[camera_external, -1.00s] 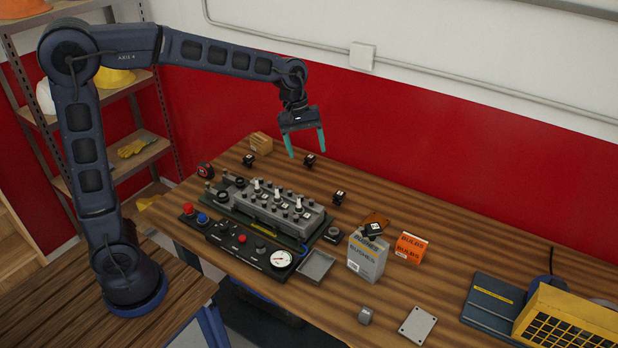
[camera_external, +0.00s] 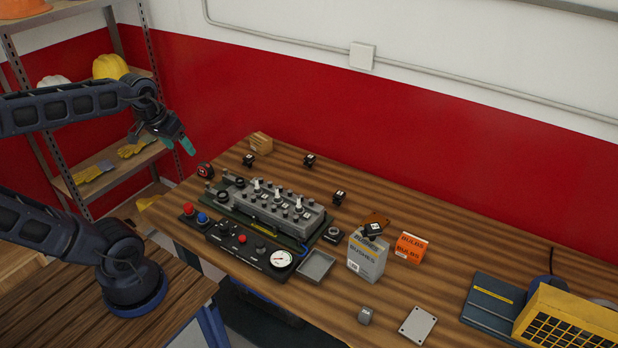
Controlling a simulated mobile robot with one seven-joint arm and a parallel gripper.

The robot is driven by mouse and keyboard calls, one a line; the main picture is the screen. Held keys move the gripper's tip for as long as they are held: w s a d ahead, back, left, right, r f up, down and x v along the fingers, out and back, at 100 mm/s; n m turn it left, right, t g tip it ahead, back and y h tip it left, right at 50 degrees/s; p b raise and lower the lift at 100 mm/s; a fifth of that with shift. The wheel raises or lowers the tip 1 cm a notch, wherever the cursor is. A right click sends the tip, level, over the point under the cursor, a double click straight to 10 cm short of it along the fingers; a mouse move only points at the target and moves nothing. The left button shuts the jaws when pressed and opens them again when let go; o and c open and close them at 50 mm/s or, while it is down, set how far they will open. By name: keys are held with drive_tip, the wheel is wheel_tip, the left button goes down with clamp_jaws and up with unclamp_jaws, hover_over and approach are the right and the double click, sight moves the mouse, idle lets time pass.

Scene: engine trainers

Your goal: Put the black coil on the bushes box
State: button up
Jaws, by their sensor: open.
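A black coil (camera_external: 373,230) with a white label rests on top of the grey bushes box (camera_external: 366,260), which stands upright on the bench. Three similar black coils lie on the bench: one at the back left (camera_external: 249,159), one at the back middle (camera_external: 310,160) and one right of the engine trainer (camera_external: 339,197). My gripper (camera_external: 178,152), with teal fingertips, is open and empty. It hangs in the air left of the bench, in front of the shelf and well away from the box.
The engine trainer (camera_external: 275,208) and its control panel fill the left of the bench (camera_external: 440,285). A grey tray (camera_external: 315,266), an orange bulbs box (camera_external: 411,247), a metal plate (camera_external: 417,325) and a yellow machine (camera_external: 570,325) stand nearby. The back strip is largely clear.

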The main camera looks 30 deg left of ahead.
drive_tip(key=shift+m+y, duration=0.3)
drive_tip(key=shift+m, duration=0.1)
drive_tip(key=s+a, duration=0.1)
drive_tip(key=s+f, duration=0.1)
drive_tip(key=s+a, duration=0.1)
drive_tip(key=shift+s+a+f, duration=0.3)
drive_tip(key=shift+s+f, duration=0.05)
drive_tip(key=shift+f, duration=0.05)
